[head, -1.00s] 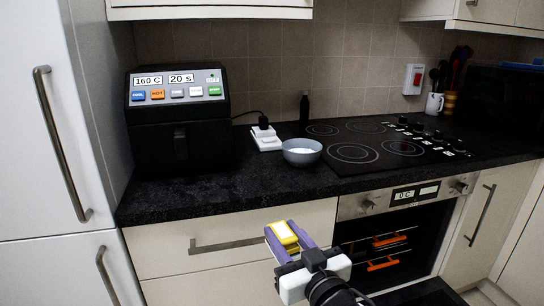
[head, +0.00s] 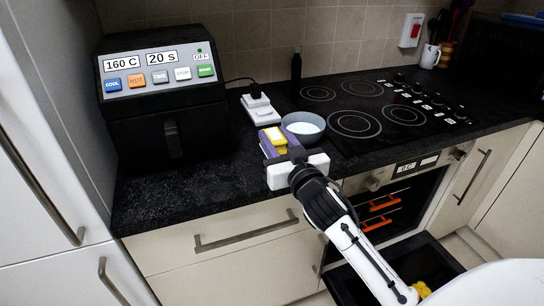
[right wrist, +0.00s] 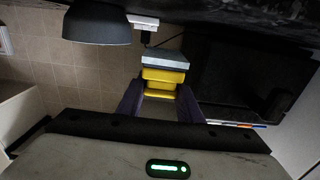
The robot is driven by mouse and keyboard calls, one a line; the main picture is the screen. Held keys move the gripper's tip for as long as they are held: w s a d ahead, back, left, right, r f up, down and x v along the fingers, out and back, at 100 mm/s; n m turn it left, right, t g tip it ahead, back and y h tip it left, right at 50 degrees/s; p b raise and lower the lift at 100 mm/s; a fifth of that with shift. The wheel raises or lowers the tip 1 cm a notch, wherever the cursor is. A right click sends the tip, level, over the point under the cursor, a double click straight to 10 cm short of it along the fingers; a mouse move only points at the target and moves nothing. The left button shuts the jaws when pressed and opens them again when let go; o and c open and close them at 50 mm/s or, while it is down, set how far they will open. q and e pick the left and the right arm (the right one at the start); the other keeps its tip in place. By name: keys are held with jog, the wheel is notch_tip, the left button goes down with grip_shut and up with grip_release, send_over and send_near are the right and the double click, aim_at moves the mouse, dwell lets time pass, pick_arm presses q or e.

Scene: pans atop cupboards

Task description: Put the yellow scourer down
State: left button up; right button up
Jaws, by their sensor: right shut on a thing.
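The yellow scourer (head: 275,138) is between the purple fingers of my right gripper (head: 274,144), which is shut on it. In the head view, the gripper and scourer are by the front edge of the black worktop (head: 190,190), just left of and in front of the grey bowl (head: 303,126). I cannot tell whether the scourer touches the worktop. In the right wrist view, the scourer (right wrist: 164,80) shows yellow with a grey layer, between the fingers. My left gripper is not in view.
A black air fryer (head: 160,95) stands on the worktop at left. The hob (head: 375,110) is to the right. Worktop in front of the fryer is clear. The oven door is open, with orange-handled things inside.

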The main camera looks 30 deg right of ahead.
jog(key=shift+f+b, duration=0.4)
jog(key=shift+f, duration=2.2)
jog(key=shift+f, duration=0.1)
jog(key=shift+f, duration=0.15)
jog(key=o, duration=1.1)
jog(key=shift+o, duration=0.2)
